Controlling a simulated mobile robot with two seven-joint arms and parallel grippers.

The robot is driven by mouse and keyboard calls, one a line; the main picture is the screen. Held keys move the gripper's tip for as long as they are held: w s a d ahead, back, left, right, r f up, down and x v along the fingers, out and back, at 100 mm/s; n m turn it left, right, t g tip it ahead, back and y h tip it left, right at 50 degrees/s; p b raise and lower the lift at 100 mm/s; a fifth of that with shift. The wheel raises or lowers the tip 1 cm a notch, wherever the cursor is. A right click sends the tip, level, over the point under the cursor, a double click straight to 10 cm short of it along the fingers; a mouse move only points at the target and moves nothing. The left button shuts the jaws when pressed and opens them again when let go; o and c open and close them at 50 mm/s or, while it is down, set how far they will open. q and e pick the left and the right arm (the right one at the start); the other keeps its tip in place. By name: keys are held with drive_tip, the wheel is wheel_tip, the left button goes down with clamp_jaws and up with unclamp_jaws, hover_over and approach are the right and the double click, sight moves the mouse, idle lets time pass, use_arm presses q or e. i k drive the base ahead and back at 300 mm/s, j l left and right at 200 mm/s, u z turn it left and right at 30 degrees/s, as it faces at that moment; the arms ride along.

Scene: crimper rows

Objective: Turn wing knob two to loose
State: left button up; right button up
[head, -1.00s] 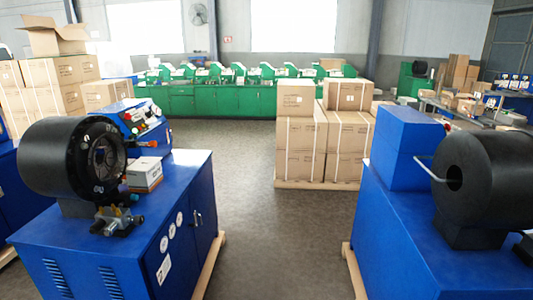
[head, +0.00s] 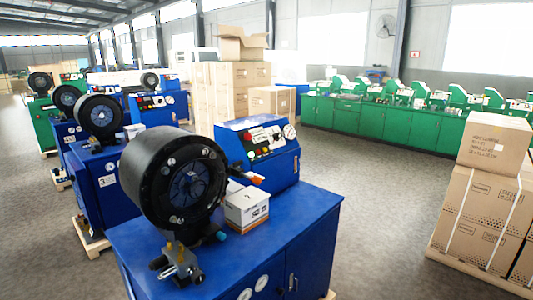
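The nearest blue crimper (head: 225,240) stands in the lower middle of the head view, with a round black crimping head (head: 165,180) on it. A small metal fitting with dark knobs (head: 180,264) sits at the front foot of this head. I cannot tell whether any of these is wing knob two, or how it is turned. A blue control box (head: 258,155) with buttons and a gauge stands behind the head. Neither of my grippers is in view.
A white carton (head: 246,206) sits on the crimper's top. More crimpers (head: 97,145) stand in a row behind to the left. Stacked boxes on a pallet (head: 485,215) stand at right, with green benches (head: 385,124) behind. Grey floor (head: 385,240) lies free between.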

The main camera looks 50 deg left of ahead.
sight(237, 164)
drive_tip(key=i, duration=1.7)
drive_tip(key=i+l+u, duration=0.1)
drive_tip(key=i+u, duration=0.4)
drive_tip(key=i+l+u, duration=0.2)
drive_tip(key=i+u, duration=0.25)
drive_tip(key=k+u, duration=0.1)
drive_tip(key=u, duration=1.75)
